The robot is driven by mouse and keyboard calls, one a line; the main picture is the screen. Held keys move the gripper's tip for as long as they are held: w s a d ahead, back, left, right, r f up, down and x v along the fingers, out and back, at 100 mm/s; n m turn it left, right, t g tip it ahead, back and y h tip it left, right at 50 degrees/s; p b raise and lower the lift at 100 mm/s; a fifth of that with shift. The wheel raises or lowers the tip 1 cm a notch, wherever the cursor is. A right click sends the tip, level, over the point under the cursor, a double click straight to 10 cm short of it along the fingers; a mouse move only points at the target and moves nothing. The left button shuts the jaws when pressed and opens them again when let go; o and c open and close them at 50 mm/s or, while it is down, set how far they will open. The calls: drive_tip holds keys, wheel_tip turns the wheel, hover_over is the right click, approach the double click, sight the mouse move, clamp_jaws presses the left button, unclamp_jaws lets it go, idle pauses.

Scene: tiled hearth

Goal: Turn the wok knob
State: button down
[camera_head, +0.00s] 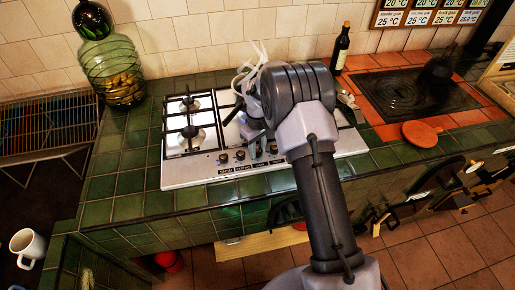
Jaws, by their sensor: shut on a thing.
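A white gas hob (180,174) is set in the green-tiled counter. A row of dark knobs runs along its front edge, with small dark labels below that are too small to read. Two knobs (223,158) and (240,155) show clear at the left of the row. My gripper (258,147) reaches down over the front of the hob, shut on a knob to the right of these. The fingers mostly hide that knob. I cannot tell from its label whether it is the wok knob. My arm hides the right part of the hob.
Black pan supports (190,131) stand on the hob's left. A green glass jar (112,70) stands behind left and a dark bottle (340,48) behind right. A dark hotplate (410,95) and a round terracotta lid (420,133) lie right. Utensils hang along the counter front.

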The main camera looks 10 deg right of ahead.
drive_tip(key=m, duration=0.5)
drive_tip(key=shift+m, duration=0.3)
drive_tip(key=m+b, duration=0.1)
drive_tip(key=m, duration=0.5)
drive_tip(key=m+b, duration=0.2)
drive_tip(key=m, duration=0.4)
drive_tip(key=shift+m, duration=0.3)
drive_tip(key=shift+m+b, duration=0.6)
drive_tip(key=shift+m, duration=2)
drive_tip(key=c, duration=1.1)
unclamp_jaws()
drive_tip(key=shift+o, duration=0.2)
drive_tip(key=shift+r, duration=0.1)
